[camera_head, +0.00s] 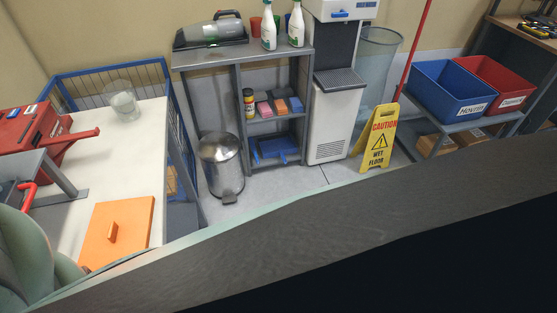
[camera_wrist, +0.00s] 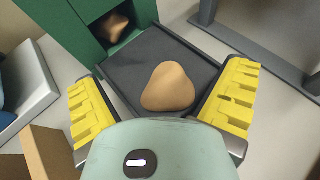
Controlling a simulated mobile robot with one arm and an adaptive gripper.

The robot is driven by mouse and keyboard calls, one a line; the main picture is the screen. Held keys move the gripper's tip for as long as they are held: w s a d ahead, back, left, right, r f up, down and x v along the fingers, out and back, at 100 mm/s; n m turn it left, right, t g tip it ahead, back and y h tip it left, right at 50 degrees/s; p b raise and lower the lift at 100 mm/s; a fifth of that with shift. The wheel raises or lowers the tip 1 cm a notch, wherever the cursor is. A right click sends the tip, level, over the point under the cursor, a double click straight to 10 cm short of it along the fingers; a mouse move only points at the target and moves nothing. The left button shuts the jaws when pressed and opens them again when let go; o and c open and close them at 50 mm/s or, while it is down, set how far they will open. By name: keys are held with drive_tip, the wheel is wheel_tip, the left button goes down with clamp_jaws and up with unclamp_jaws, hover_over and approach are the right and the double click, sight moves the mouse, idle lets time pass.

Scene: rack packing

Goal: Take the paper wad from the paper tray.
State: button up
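In the wrist view, a tan, rounded, three-cornered lump, apparently the paper wad (camera_wrist: 168,90), lies on a dark grey tray (camera_wrist: 128,66) that sticks out from a green cabinet (camera_wrist: 72,38). My gripper (camera_wrist: 160,82) is open, with ridged yellow pads on both sides of the wad in the picture. Neither pad visibly touches the wad, and its lower edge is close to my palm in the picture. The depth between them is hard to judge. The head view shows neither the wad, the tray nor my gripper.
A second tan lump (camera_wrist: 111,25) sits inside the cabinet opening. A brown box edge (camera_wrist: 48,152) is at the lower left. A grey metal frame (camera_wrist: 250,48) runs at the upper right. In the head view, a white table (camera_head: 140,150) and steel bin (camera_head: 221,168) stand further off.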

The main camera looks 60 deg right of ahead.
drive_tip(key=c, duration=0.9)
drive_tip(key=shift+r, duration=0.15)
